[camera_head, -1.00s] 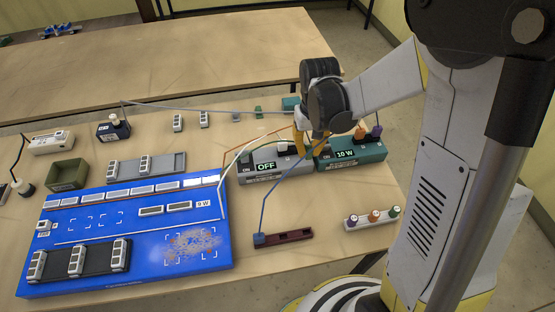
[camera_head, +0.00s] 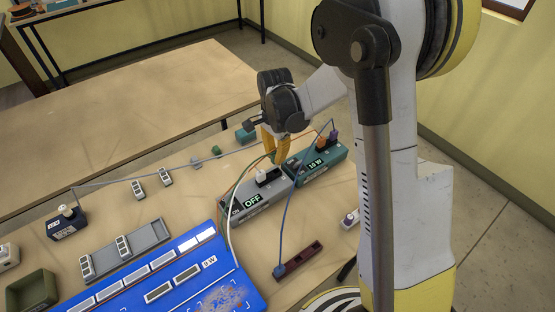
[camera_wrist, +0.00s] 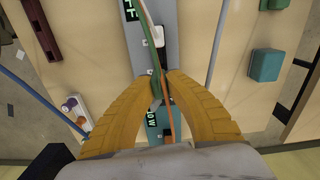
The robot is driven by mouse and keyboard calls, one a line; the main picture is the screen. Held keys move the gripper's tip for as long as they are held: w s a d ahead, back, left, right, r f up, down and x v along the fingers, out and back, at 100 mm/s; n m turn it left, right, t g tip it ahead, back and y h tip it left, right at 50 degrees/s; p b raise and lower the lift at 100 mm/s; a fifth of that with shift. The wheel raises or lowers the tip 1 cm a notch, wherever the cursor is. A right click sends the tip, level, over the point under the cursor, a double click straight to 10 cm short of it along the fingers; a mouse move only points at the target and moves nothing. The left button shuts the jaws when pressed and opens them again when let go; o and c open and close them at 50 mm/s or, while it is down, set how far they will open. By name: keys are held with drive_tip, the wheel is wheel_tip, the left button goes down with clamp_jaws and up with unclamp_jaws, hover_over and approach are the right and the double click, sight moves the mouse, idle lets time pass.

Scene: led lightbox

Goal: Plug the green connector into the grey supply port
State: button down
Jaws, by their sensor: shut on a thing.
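My gripper (camera_head: 276,158) is shut, its yellow fingers pointing down at the right end of the grey supply (camera_head: 238,210), which reads OFF. In the wrist view the fingertips (camera_wrist: 158,88) meet over the end of the grey supply (camera_wrist: 134,40), beside the teal one. The green cable (camera_wrist: 145,50) runs to the fingertips. The green connector itself is mostly hidden between the fingers; I cannot tell whether it sits in a port. A white connector (camera_head: 262,175) stands in the grey supply and also shows in the wrist view (camera_wrist: 156,36).
The teal supply (camera_head: 328,172), reading 10 W, adjoins on the right with orange and purple connectors in it. A dark red strip (camera_head: 300,260) with a blue cable lies in front. The blue lightbox board (camera_head: 195,270) is at lower left. A teal block (camera_head: 246,134) stands behind.

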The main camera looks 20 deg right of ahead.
drive_tip(key=shift+w+m, duration=0.1)
drive_tip(key=shift+m, duration=0.3)
drive_tip(key=shift+d, duration=0.15)
drive_tip(key=shift+f, duration=0.1)
drive_tip(key=shift+f+b, duration=1.3)
drive_tip(key=shift+f+b, duration=1.3)
drive_tip(key=shift+f, duration=0.05)
drive_tip(key=c, duration=1.4)
unclamp_jaws()
drive_tip(key=shift+r, duration=0.1)
